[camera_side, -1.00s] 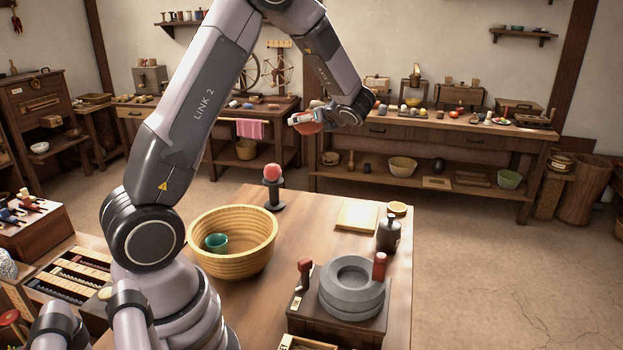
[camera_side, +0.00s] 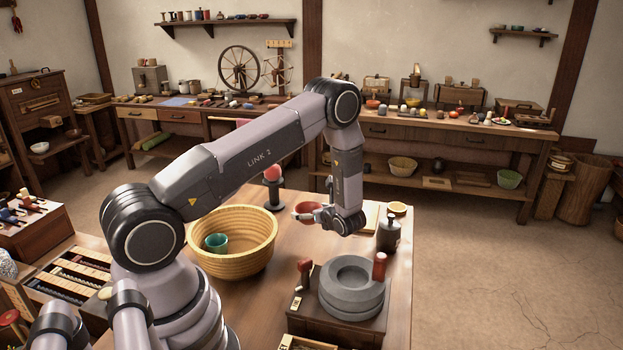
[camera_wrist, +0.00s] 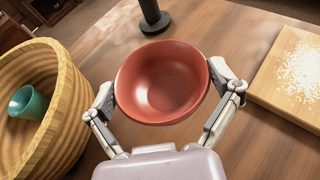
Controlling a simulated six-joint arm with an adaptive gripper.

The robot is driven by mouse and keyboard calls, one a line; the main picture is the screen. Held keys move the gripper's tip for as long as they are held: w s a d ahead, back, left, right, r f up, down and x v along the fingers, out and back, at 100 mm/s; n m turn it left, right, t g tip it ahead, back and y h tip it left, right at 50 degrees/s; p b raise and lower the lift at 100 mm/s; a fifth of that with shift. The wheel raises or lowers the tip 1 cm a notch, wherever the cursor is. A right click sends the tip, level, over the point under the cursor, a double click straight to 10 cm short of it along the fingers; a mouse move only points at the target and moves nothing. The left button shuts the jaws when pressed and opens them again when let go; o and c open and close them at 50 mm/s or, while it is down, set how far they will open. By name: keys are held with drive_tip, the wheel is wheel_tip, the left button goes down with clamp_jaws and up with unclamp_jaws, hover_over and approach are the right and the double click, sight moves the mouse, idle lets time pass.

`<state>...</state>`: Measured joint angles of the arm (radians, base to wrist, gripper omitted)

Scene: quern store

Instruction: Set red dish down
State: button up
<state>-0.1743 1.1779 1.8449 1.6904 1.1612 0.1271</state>
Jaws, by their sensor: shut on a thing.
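The red dish (camera_wrist: 162,84) is a round, empty bowl held between the two fingers of my gripper (camera_wrist: 166,94) in the wrist view. My gripper is shut on its sides, and the bowl is upright or nearly so. In the side view the red dish (camera_side: 306,210) shows at the left of my gripper (camera_side: 318,214), above the wooden table (camera_side: 290,262). I cannot tell whether its underside touches the table.
A yellow coiled basket (camera_side: 232,264) with a green cup (camera_side: 215,242) stands left. A dark stand (camera_side: 273,195) holds a red ball behind. A pale board (camera_wrist: 290,75) lies right, and a stone quern (camera_side: 351,292) stands in front. Bare tabletop lies between basket and board.

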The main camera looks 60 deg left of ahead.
sight(310, 241)
drive_tip(key=shift+f, duration=2.75)
drive_tip(key=shift+f, duration=0.5)
drive_tip(key=o, duration=0.9)
drive_tip(key=shift+d, duration=0.1)
